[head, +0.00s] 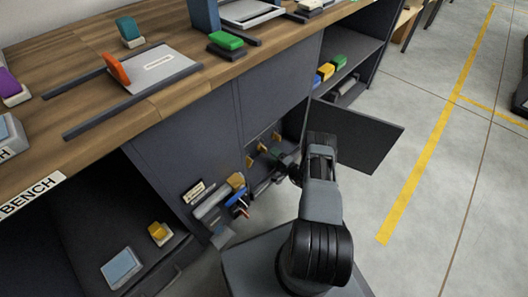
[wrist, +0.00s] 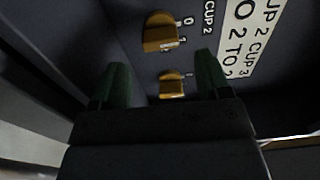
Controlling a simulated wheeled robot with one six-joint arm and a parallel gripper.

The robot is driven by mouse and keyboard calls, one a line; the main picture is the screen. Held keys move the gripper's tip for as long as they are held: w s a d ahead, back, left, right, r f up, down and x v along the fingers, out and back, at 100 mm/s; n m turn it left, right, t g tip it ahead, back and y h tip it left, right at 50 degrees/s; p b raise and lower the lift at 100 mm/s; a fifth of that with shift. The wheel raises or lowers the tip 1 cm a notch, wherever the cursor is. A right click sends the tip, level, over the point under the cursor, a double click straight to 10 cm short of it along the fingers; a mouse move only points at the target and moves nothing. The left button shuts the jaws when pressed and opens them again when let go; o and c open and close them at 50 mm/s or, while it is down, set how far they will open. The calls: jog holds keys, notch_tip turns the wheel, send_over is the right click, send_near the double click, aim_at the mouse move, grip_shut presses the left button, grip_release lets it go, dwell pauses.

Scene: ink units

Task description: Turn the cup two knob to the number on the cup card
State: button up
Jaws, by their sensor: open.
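My gripper (wrist: 162,60) is open, its two green fingers apart with nothing between the tips. In the wrist view the cup two knob (wrist: 161,32), orange-yellow, sits on the dark panel ahead of the fingers, beside a "CUP 2" label. A second similar knob (wrist: 172,84) shows lower, between the fingers in the picture and partly hidden by my gripper. The white cup card (wrist: 250,35) is cut off at the top right; "UP 2 CUP 3" and "O 2 TO 2" can be read. In the head view my gripper (head: 281,160) is low inside the bench unit, near the knobs.
An open dark door (head: 358,135) stands to the right of my arm. A holder (head: 212,202) with a yellow item and tools lies left of my gripper. The wooden bench top (head: 150,104) is above, with stamps and trays.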

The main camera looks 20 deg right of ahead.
aim_at(266, 151)
jog(key=shift+b+x, duration=0.8)
jog(key=shift+x, duration=2.4)
jog(key=shift+c, duration=0.5)
jog(key=c, duration=0.8)
